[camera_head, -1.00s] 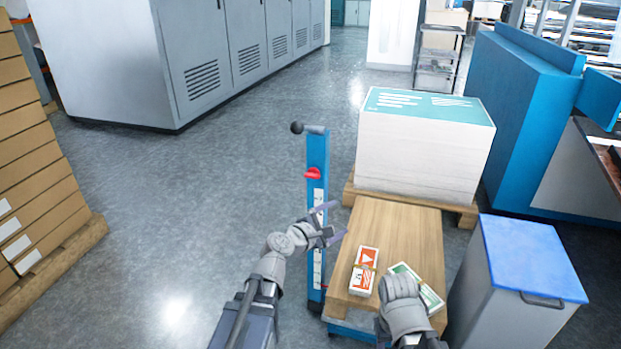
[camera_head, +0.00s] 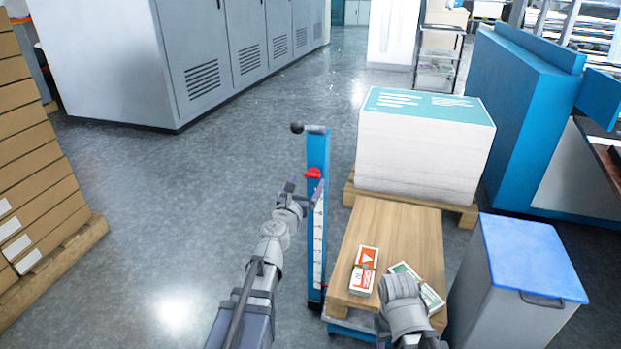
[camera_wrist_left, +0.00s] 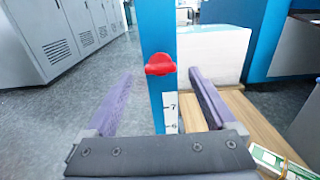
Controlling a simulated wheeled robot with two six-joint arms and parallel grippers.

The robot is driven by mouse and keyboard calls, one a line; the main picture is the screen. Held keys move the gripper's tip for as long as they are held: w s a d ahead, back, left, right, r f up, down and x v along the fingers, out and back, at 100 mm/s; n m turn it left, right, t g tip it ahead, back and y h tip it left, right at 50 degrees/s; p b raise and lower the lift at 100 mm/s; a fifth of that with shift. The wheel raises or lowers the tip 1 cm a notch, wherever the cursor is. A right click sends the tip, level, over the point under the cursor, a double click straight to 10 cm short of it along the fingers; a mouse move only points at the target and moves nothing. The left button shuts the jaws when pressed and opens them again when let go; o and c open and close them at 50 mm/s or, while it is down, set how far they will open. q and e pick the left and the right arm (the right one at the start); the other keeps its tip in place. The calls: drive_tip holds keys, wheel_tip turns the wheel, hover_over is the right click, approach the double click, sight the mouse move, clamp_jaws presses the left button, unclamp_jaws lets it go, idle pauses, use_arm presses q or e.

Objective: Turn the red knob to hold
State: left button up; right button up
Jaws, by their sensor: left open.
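The red knob (camera_head: 313,173) sits on the front of a blue upright post (camera_head: 316,240), above a white numbered scale (camera_head: 319,235). In the left wrist view the knob (camera_wrist_left: 160,64) lies ahead, between and beyond the two purple-grey fingers. My left gripper (camera_head: 302,186) is open, just below the knob and close to the post; in the left wrist view the left gripper (camera_wrist_left: 160,85) has its fingers apart on either side of the post. Nothing is between them at the tips that I can see touching. My right gripper (camera_head: 402,290) is over the wooden board; its fingers are hidden.
The wooden board (camera_head: 395,225) beside the post carries an orange-and-white pack (camera_head: 364,270) and a green-and-white pack (camera_head: 432,297). A tall paper stack (camera_head: 425,150) stands behind, and a blue-lidded bin (camera_head: 530,255) at right. Floor left of the post is clear.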

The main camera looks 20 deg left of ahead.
sight(311, 176)
use_arm(q)
drive_tip(key=w, duration=0.4)
drive_tip(key=c, duration=1.4)
